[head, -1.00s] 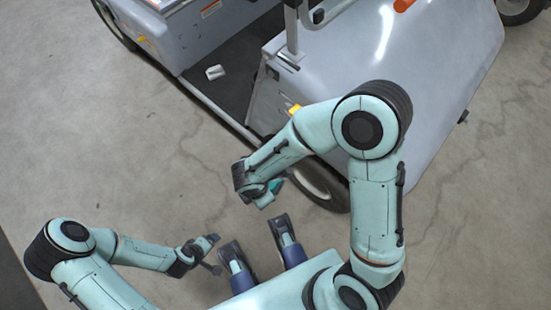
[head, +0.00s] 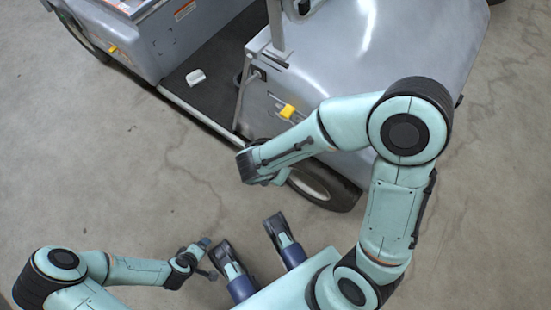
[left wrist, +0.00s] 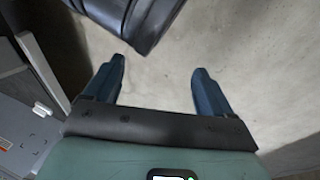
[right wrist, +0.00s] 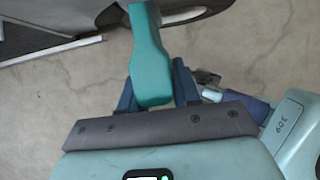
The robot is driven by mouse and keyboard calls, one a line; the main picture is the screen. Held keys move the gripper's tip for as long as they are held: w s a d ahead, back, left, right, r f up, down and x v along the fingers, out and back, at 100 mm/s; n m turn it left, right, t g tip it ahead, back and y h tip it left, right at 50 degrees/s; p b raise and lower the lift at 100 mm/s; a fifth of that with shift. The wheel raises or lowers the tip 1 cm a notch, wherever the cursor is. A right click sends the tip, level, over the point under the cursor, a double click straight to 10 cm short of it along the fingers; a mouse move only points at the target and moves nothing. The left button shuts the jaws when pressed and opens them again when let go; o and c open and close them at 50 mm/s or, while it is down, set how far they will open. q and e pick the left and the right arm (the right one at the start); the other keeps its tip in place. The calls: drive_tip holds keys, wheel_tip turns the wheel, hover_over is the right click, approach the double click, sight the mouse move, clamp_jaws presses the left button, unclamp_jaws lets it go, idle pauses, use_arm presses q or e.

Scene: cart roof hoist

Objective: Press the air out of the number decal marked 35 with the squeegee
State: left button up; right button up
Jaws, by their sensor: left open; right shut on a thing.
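In the head view my right gripper (head: 268,178) is beside the cart's front wheel, and the squeegee is mostly hidden there. My left gripper (head: 208,260) is open and empty over the floor, left of my base; its spread fingers show in the left wrist view (left wrist: 159,66). I cannot make out a decal marked 35. Dark corner marks (head: 165,46) frame a bare patch on the cart's grey rear side.
The grey cart (head: 345,85) fills the upper part, with its front wheel (head: 322,187) close to my right arm. A small white object (head: 195,77) lies on its dark floor (head: 215,95). A yellow part (head: 288,111) sits on its front side. Concrete floor at left is clear.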

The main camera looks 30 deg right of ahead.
use_arm(q)
drive_tip(key=shift+s+d+r+g+p, duration=0.15)
drive_tip(key=shift+s+d+r+p, duration=0.1)
drive_tip(key=shift+s, duration=0.15)
drive_tip(key=shift+s+d+r+g+p, duration=0.15)
drive_tip(key=shift+s+r+p, duration=0.1)
drive_tip(key=shift+s, duration=0.1)
use_arm(e)
drive_tip(key=shift+w+d, duration=0.35)
drive_tip(key=shift+d, duration=0.5)
drive_tip(key=shift+w+d, duration=0.35)
drive_tip(key=shift+d, duration=0.55)
drive_tip(key=shift+w+d, duration=0.35)
drive_tip(key=shift+d, duration=0.5)
use_arm(q)
drive_tip(key=shift+r, duration=0.2)
use_arm(e)
drive_tip(key=shift+w+d, duration=0.3)
drive_tip(key=shift+d, duration=0.4)
drive_tip(key=shift+w+a, duration=0.1)
use_arm(q)
drive_tip(key=shift+r+p, duration=0.45)
drive_tip(key=shift+p, duration=0.05)
use_arm(e)
drive_tip(key=shift+w+a, duration=0.3)
drive_tip(key=shift+w, duration=0.55)
drive_tip(key=shift+w+a, duration=0.25)
drive_tip(key=shift+w, duration=0.6)
drive_tip(key=shift+w+a, duration=0.3)
drive_tip(key=shift+w, duration=0.55)
